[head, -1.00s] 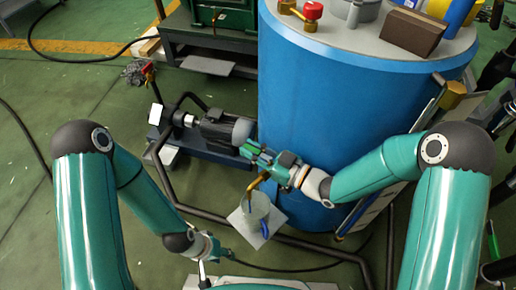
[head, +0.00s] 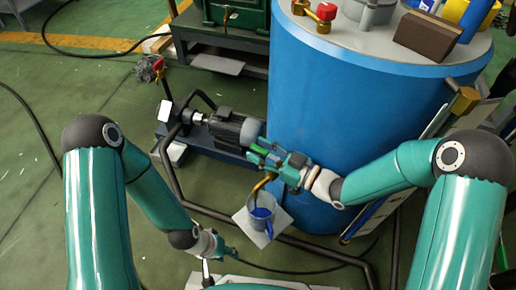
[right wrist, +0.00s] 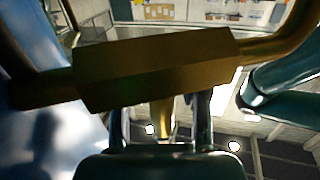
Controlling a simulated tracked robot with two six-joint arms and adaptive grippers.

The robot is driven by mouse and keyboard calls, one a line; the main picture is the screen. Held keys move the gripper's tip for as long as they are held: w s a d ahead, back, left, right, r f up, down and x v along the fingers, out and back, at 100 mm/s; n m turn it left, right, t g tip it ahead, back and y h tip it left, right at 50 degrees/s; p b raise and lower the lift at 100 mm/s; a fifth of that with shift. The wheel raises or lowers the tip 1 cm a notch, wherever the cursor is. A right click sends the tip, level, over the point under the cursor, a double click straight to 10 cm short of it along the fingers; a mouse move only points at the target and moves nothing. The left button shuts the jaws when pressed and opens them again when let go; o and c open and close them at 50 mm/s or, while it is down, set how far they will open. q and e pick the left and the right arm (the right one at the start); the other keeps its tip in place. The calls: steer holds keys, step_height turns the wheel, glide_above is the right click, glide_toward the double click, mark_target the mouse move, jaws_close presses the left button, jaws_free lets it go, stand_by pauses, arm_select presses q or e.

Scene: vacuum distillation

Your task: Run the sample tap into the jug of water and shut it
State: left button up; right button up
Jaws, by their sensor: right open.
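The brass sample tap (head: 264,183) sticks out from the lower side of the blue tank, its spout bent down over the jug. The jug (head: 262,214) stands upright on a pale square plate (head: 277,221) and looks blue inside, with a blue handle. My right gripper (head: 256,157) is open at the tap, close against the tank. In the right wrist view the brass tap body (right wrist: 155,68) crosses close in front, and a brass piece (right wrist: 162,120) shows between the parted fingers. My left gripper (head: 207,262) is low, left of the jug; its fingers are unclear.
The blue tank (head: 340,120) fills the middle right, with a red-handled valve (head: 326,12) and a brown block (head: 432,35) on top. A pump motor (head: 236,128) stands left of the tap. Dark pipes (head: 330,253) run along the floor. The green floor at left is mostly clear.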

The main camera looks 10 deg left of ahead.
steer(key=v, duration=1.1)
steer(key=shift+d, duration=0.25)
steer(key=shift+s+f, duration=0.1)
steer(key=shift+f, duration=0.05)
